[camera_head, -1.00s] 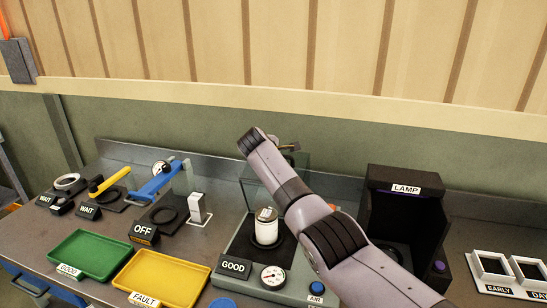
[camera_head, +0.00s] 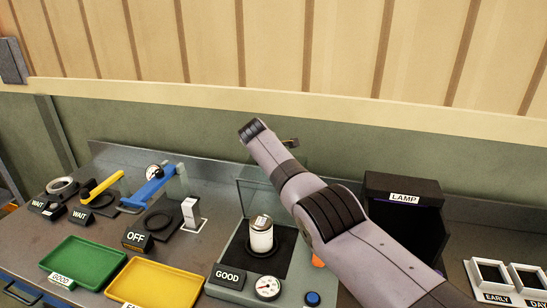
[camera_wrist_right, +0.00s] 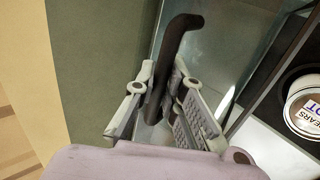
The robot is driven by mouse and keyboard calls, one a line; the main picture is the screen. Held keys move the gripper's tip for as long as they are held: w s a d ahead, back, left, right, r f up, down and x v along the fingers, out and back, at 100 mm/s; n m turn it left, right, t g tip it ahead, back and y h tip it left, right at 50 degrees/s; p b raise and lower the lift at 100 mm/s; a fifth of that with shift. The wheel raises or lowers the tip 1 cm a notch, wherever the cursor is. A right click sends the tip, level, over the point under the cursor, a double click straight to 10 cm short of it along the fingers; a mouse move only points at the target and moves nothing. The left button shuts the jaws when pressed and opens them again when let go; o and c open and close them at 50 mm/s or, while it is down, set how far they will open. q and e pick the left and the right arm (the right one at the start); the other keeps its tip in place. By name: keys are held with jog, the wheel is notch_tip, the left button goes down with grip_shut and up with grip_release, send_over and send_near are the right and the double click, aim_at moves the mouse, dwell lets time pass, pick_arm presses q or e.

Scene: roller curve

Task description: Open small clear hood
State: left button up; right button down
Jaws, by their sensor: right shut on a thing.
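The small clear hood (camera_head: 250,196) stands on the grey station labelled GOOD, its panel rising behind and left of a white can (camera_head: 261,236). My right arm covers much of the hood in the head view, so its exact angle is hard to tell. In the right wrist view, my right gripper (camera_wrist_right: 164,72) is shut on a dark bent handle (camera_wrist_right: 184,24) beside the clear panel (camera_wrist_right: 232,55). The can (camera_wrist_right: 304,108) shows at that view's right edge. My left gripper is not in view.
A green tray (camera_head: 52,274) and a yellow tray (camera_head: 112,288) lie at the front left. A black LAMP box (camera_head: 400,184) stands right of my arm. Blue and yellow levers (camera_head: 150,188) stand at the back left. A gauge (camera_head: 267,288) is on the station's front.

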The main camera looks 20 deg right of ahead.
jog(key=c, duration=1.7)
grip_release()
jog(key=shift+f, duration=0.1)
jog(key=shift+o, duration=0.2)
jog(key=shift+s+a, duration=0.1)
jog(key=shift+s+a+r, duration=0.2)
jog(key=shift+r, duration=0.25)
jog(key=v, duration=1.1)
jog(key=shift+f, duration=0.15)
